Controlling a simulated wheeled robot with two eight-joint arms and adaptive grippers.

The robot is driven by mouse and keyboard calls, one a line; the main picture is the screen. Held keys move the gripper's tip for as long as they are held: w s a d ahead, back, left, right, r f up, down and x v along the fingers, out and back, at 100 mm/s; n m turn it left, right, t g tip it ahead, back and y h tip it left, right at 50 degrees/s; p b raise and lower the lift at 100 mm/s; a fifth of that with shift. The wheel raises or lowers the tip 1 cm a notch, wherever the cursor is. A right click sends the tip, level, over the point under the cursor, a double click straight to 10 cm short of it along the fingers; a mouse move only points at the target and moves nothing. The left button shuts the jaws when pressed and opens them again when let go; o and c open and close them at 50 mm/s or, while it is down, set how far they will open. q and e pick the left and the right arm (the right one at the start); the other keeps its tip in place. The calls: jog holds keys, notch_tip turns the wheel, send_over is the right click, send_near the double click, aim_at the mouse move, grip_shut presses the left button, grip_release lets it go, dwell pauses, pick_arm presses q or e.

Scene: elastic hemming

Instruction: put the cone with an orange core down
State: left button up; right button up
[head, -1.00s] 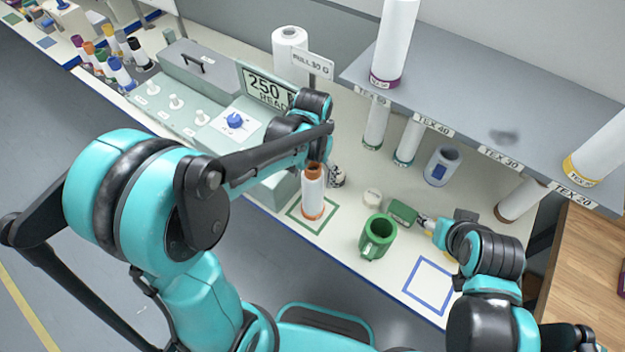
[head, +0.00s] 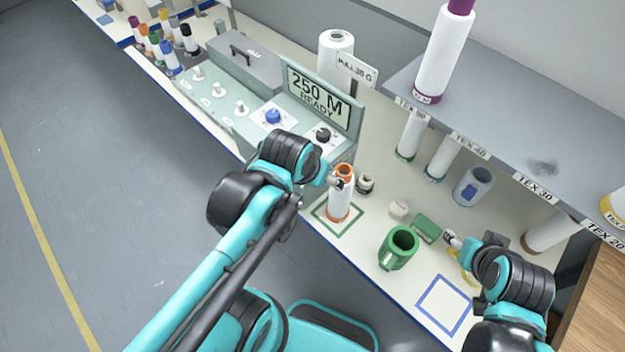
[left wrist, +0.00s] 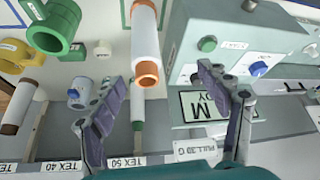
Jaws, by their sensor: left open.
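The white cone with an orange core (head: 341,198) stands upright inside the green square outline (head: 351,233) on the bench. In the left wrist view the cone (left wrist: 145,42) shows its orange end toward the camera, beyond the fingertips. My left gripper (left wrist: 160,80) is open, with nothing between its two fingers. In the head view my left gripper (head: 334,181) is beside the cone's upper part; any contact is unclear. My right gripper (head: 452,240) is low over the bench near a yellow object (head: 464,268); its fingers are too small and partly hidden to judge.
A green mug (head: 399,248) and a green block (head: 426,228) stand right of the cone. A blue square outline (head: 443,304) is empty. The grey machine with a display (head: 318,98) is behind left. A shelf (head: 500,130) with cones overhangs the back right.

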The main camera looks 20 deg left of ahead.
pick_arm(q)
jog(key=shift+s+a+f+t, duration=0.15)
jog(key=shift+s+a+t, duration=0.05)
jog(key=shift+s+t, duration=0.25)
jog(key=shift+s+a+f+t, duration=0.1)
jog(key=shift+s+a+t, duration=0.05)
jog(key=shift+s+t, duration=0.25)
jog(key=shift+f, duration=0.1)
notch_tip(320, 180, down, 13)
jog(key=b, duration=1.3)
